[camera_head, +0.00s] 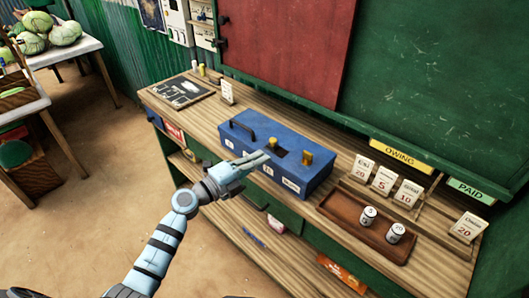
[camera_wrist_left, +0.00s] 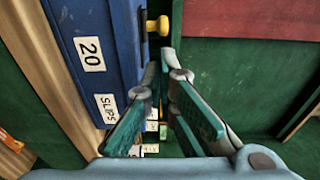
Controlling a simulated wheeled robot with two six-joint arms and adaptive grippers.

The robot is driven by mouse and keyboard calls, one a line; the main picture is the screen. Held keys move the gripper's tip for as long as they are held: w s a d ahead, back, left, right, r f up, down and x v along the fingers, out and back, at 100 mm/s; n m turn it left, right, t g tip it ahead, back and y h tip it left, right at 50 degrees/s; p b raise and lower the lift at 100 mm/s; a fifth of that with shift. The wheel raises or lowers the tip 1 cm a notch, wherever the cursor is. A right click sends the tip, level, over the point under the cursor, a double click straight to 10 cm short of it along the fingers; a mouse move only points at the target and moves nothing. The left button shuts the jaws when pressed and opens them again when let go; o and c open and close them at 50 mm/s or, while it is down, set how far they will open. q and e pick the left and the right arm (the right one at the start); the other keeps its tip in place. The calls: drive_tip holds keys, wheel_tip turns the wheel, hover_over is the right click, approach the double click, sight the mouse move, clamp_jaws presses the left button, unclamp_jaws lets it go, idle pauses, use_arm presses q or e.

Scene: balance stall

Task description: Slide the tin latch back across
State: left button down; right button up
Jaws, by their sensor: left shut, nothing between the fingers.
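A blue tin (camera_head: 292,172) stands on the wooden counter, with a dark handle on its left part and paper labels on its front. I take the knob to be the latch. In the left wrist view the tin (camera_wrist_left: 82,15) fills the upper left, and the yellow knob (camera_wrist_left: 158,25) shows just beyond my fingertips. My left gripper (camera_head: 264,156) is shut and empty over the tin, left of the knob. Its fingers also show in the wrist view (camera_wrist_left: 161,66). I cannot tell whether they touch anything.
A brown tray (camera_head: 348,216) with two small white cans is right of the tin, with price cards behind it. A slate (camera_head: 181,90) lies at the counter's left end. A green board (camera_head: 435,75) and red panel (camera_head: 285,40) rise behind.

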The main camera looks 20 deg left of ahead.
use_arm(q)
drive_tip(key=v, duration=0.3)
drive_tip(key=shift+s+d, duration=0.1)
drive_tip(key=shift+s, duration=0.15)
drive_tip(key=shift+a, duration=0.2)
